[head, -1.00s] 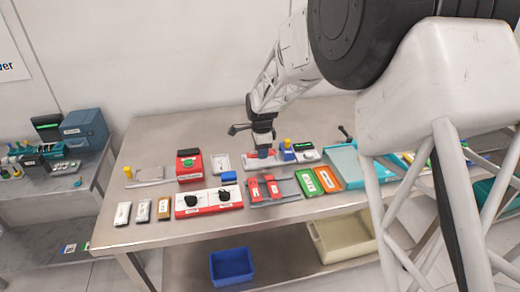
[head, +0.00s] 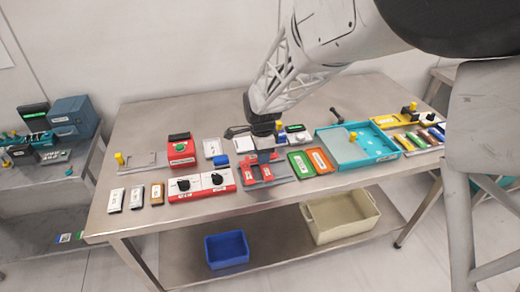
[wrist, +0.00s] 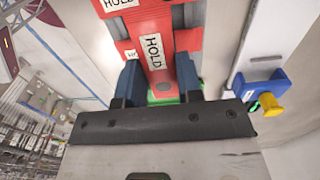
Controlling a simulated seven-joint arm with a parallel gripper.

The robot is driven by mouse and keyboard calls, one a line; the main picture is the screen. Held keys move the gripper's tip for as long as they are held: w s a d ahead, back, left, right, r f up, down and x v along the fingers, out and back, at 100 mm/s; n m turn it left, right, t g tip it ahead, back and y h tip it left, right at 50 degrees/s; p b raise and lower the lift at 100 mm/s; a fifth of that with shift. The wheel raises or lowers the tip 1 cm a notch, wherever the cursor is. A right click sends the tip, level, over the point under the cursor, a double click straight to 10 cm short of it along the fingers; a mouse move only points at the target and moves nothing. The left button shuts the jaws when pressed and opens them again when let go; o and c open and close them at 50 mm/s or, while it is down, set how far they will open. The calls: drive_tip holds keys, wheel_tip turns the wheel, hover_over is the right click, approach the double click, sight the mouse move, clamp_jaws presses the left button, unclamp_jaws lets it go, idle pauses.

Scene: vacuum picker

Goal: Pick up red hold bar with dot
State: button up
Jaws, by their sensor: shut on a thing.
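My gripper (wrist: 158,62) is shut on a red hold bar (wrist: 160,84) with a white HOLD label, its two dark blue fingers on either side of it. In the head view my gripper (head: 262,154) is low over the grey tray (head: 284,172), where the two red bars (head: 251,176) sit side by side. My gripper partly covers them there. I cannot make out a dot clearly on the held bar.
Left of the tray is a red and white panel with two black knobs (head: 202,184). Right are a green block (head: 301,164), an orange block (head: 320,161) and a teal tray (head: 382,151). A red box (head: 181,152) stands behind the panel.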

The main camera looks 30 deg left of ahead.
drive_tip(key=shift+s+d, duration=0.2)
drive_tip(key=shift+d, duration=0.1)
idle(0.6)
drive_tip(key=shift+w+d+r+n, duration=0.1)
drive_tip(key=shift+w+d+n, duration=0.1)
drive_tip(key=shift+d+n, duration=0.45)
drive_tip(key=d+n, duration=0.2)
drive_tip(key=d, duration=0.1)
drive_tip(key=w+d+n, duration=0.1)
drive_tip(key=d+n, duration=0.4)
drive_tip(key=d, duration=0.1)
drive_tip(key=shift+w+d+r, duration=0.2)
drive_tip(key=shift+d, duration=0.15)
drive_tip(key=d+n, duration=0.9)
drive_tip(key=d, duration=0.2)
drive_tip(key=shift+s+n, duration=0.2)
drive_tip(key=shift+n, duration=0.15)
drive_tip(key=w+a, duration=0.2)
drive_tip(key=w, duration=0.2)
drive_tip(key=w+a+f, duration=0.1)
drive_tip(key=w+a, duration=0.2)
drive_tip(key=w, duration=0.2)
drive_tip(key=w+a, duration=0.2)
drive_tip(key=w, duration=0.3)
drive_tip(key=shift+a+f, duration=0.2)
drive_tip(key=shift+a, duration=0.1)
